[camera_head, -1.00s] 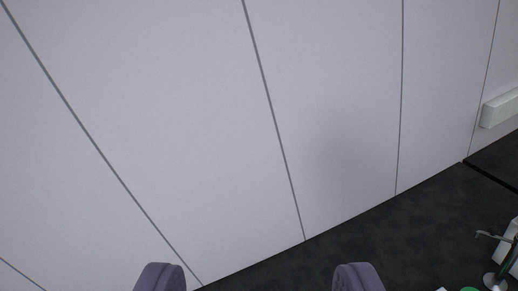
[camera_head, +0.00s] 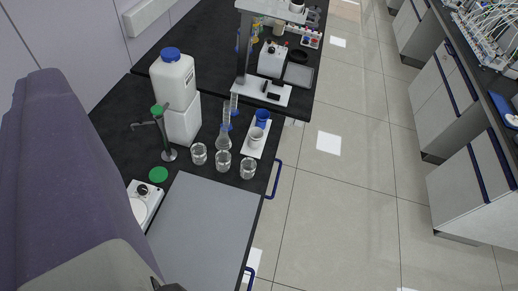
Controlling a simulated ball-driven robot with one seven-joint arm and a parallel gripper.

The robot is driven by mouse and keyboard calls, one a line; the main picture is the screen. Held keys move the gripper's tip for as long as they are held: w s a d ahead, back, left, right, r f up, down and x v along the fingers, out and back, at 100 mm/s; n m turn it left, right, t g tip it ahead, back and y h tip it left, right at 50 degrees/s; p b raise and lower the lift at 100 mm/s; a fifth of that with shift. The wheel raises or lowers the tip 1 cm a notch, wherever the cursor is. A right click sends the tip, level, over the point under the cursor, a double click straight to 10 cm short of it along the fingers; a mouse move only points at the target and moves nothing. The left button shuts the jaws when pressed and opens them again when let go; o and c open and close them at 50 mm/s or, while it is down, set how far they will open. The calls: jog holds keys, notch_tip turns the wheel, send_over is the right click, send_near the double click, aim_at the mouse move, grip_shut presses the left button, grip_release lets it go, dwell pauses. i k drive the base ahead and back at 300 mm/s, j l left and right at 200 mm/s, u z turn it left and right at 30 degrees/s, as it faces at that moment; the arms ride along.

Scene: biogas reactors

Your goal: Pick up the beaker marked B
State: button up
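Three clear glass beakers stand in a row on the dark bench, behind a grey board: a left one (camera_head: 199,154), a middle one (camera_head: 223,162) and a right one (camera_head: 248,169). They are upright and look alike. They are too small for me to read any letter, so I cannot tell which is marked B. My gripper's fingertips do not show in this view. A large purple and grey part, apparently of my own arm, fills the left side and hides the bench there. Nothing is seen touching the beakers.
A tall flask (camera_head: 224,138) and measuring cylinder stand just behind the beakers. The grey board (camera_head: 205,225) in front is bare. Floor (camera_head: 335,200) is clear to the right.

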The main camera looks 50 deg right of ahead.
aim_at(222, 157)
jog(key=k+z, duration=0.1)
jog(key=z, duration=0.6)
jog(key=k+u, duration=0.3)
jog(key=u, duration=0.15)
jog(key=k+j+u, duration=0.2)
jog(key=u, duration=0.25)
jog(key=i+l+u, duration=0.15)
jog(key=l, duration=0.25)
jog(key=i+l+u, duration=0.1)
jog(key=l, duration=0.25)
jog(key=i+l+u, duration=0.15)
jog(key=l, duration=0.3)
jog(key=i+l+u, duration=0.15)
jog(key=l, duration=0.25)
jog(key=i+l, duration=0.1)
jog(key=l, duration=0.25)
jog(key=i+l, duration=0.1)
jog(key=l, duration=0.25)
jog(key=i+l, duration=0.1)
jog(key=l, duration=0.25)
jog(key=i+l, duration=0.1)
jog(key=l, duration=0.25)
jog(key=i+l, duration=0.1)
jog(key=l, duration=0.3)
